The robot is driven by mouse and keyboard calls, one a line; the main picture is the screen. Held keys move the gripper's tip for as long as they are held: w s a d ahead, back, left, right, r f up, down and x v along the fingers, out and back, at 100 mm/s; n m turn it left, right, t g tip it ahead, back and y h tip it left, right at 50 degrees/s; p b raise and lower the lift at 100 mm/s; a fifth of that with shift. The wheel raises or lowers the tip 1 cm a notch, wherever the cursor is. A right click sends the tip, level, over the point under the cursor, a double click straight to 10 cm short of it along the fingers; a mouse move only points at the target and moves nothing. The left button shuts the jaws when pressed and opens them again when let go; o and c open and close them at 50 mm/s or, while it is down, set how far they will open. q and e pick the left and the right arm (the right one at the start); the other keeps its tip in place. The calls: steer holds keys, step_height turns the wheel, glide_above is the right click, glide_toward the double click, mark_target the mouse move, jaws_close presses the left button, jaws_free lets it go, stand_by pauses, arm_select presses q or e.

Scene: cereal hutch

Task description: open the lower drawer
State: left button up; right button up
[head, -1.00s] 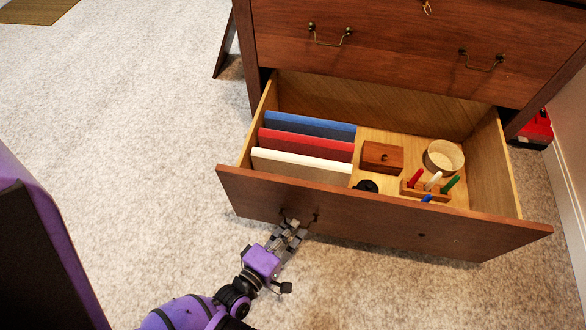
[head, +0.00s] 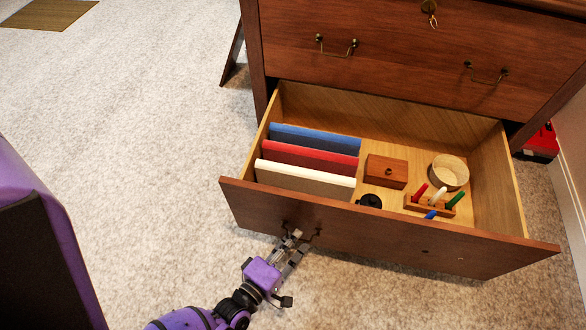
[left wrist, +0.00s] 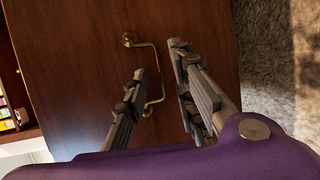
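The lower drawer (head: 400,231) of the brown wooden chest is pulled well out, with its inside in plain view. My left gripper (head: 297,240) is at the left handle on the drawer front. In the left wrist view, its two fingers (left wrist: 160,72) stand apart, one on each side of the brass handle (left wrist: 160,82). A gap shows between the fingers and the bar, so the gripper looks open around the handle. My right gripper is in neither view.
The drawer holds a blue board (head: 315,138), red board (head: 309,157), white board (head: 305,178), wooden box (head: 386,171), round bowl (head: 448,173) and peg block (head: 428,207). The upper drawer (head: 420,45) is shut. Carpet (head: 150,150) lies clear at left.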

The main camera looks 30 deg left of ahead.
arm_select(q)
steer(key=v, duration=1.2)
steer(key=shift+s+f, duration=0.1)
